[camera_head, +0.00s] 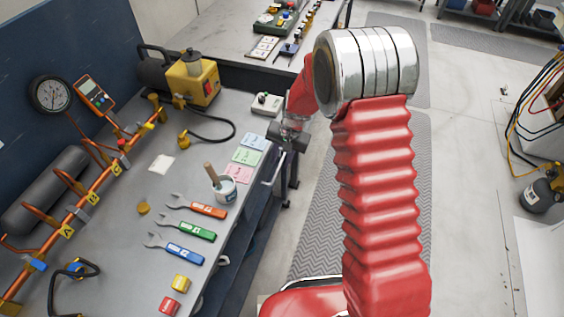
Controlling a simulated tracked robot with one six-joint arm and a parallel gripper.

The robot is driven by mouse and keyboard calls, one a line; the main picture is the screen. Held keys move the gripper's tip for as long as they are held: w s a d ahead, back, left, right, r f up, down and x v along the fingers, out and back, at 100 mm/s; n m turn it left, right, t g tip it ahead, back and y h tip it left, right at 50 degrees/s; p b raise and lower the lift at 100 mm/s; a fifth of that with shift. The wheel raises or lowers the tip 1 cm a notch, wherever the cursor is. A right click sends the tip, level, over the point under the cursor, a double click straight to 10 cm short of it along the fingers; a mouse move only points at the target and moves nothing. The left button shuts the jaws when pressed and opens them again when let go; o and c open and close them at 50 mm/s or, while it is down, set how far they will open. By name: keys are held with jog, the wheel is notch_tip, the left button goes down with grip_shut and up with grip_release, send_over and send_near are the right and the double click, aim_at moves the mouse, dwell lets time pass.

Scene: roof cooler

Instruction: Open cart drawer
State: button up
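My red arm reaches up and away from the camera, and my gripper (288,137) is a small dark shape at the front edge of the grey bench (235,222). A pale bar handle (274,169) shows on the bench front just below and left of my gripper. I cannot tell whether the gripper touches it. The fingers are too small and partly hidden to show whether they are open or shut. The drawer front is seen steeply from above, and I cannot tell which drawer is the cart's.
A second bench (225,45) stands behind. Grey mats (325,215) and open floor lie right of the bench.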

jog(key=shift+w+a+f, duration=0.1)
jog(key=shift+a+f, duration=0.05)
jog(key=shift+f, duration=0.85)
jog(key=shift+c, duration=0.5)
grip_shut()
